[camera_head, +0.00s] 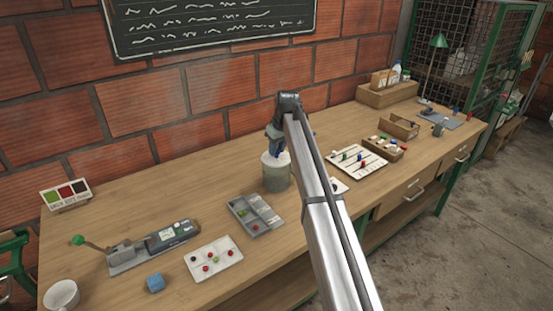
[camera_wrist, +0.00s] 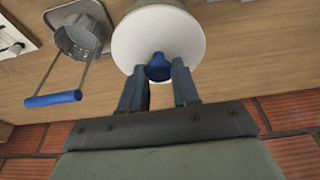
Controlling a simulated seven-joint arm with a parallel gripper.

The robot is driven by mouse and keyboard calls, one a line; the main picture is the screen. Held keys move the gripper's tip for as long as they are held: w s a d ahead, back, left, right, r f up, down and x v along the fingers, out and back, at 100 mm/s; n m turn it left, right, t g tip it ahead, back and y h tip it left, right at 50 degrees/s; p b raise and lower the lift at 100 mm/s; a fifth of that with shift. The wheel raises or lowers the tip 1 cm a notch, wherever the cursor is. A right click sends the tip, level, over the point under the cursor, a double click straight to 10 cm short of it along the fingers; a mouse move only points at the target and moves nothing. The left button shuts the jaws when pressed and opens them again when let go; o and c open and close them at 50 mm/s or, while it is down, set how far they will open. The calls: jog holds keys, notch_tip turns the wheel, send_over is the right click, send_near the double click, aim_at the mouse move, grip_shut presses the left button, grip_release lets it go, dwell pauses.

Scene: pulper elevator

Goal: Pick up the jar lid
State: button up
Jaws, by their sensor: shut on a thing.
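The jar lid (camera_wrist: 158,35) is a pale round disc with a blue knob (camera_wrist: 158,67) at its middle. In the head view the lid (camera_head: 270,158) is at the top of a grey jar (camera_head: 276,180) near the middle of the bench. My gripper (camera_wrist: 159,74) is shut on the blue knob, with one finger at each side of it. In the head view my gripper (camera_head: 279,148) points down at the lid and hides part of it. I cannot tell whether the lid rests on the rim or is slightly above it.
A metal strainer (camera_wrist: 80,38) with a blue handle is beside the jar. A grey compartment tray (camera_head: 256,216) lies in front of the jar, and a white board (camera_head: 356,161) with coloured pieces lies to its right. The brick wall (camera_head: 180,90) is close behind. Bench space left of the jar is clear.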

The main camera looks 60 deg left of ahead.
grip_shut()
jog(key=shift+r, duration=0.1)
